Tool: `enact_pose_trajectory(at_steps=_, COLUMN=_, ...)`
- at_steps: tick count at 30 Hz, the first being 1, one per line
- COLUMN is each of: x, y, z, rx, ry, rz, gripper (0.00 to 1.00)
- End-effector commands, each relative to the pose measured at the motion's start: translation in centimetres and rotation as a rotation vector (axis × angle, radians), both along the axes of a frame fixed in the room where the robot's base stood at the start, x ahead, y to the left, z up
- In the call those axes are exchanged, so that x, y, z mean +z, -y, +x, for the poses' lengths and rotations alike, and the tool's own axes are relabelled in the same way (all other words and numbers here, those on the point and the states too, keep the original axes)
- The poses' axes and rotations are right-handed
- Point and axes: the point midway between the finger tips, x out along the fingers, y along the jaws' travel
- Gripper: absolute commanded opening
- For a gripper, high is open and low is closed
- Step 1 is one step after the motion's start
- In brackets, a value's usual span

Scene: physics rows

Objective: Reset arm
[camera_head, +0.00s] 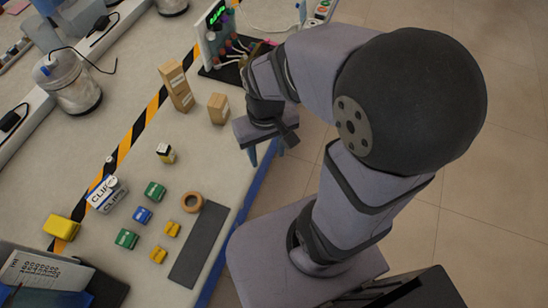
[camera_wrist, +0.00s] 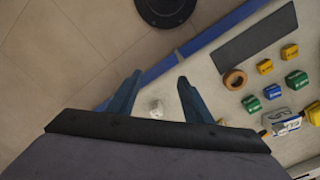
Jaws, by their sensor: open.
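My gripper (camera_head: 265,152) is open and empty. In the head view it hangs over the blue front edge of the table (camera_head: 222,170). In the wrist view my gripper (camera_wrist: 155,82) shows two blue fingers spread apart, with bare table and a small whitish object (camera_wrist: 156,107) visible between them, below the fingertips. The fingers touch nothing that I can see. My arm reaches from its base at the lower right to the table's edge.
Green (camera_head: 155,192), blue (camera_head: 142,215) and yellow (camera_head: 172,228) blocks, a brown ring (camera_head: 192,202) and a dark grey strip (camera_head: 199,243) lie near the front edge. Wooden blocks (camera_head: 218,108) and a powered device (camera_head: 218,35) stand farther back. A CLIPS box (camera_head: 106,194) stands left.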

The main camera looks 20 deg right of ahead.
Motion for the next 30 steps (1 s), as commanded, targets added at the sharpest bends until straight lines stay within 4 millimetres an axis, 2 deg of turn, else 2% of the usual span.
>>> enact_pose_trajectory(at_steps=3, x=-0.6, y=0.7, z=-1.7, rx=-0.013, ry=-0.001, rz=0.0, gripper=0.46)
enact_pose_trajectory(at_steps=6, x=-0.8, y=1.0, z=-2.2, rx=-0.015, ry=0.0, rz=0.0, gripper=0.46)
enact_pose_trajectory(at_steps=30, x=-0.8, y=0.9, z=-2.2, rx=-0.015, ry=-0.002, rz=0.0, gripper=0.46)
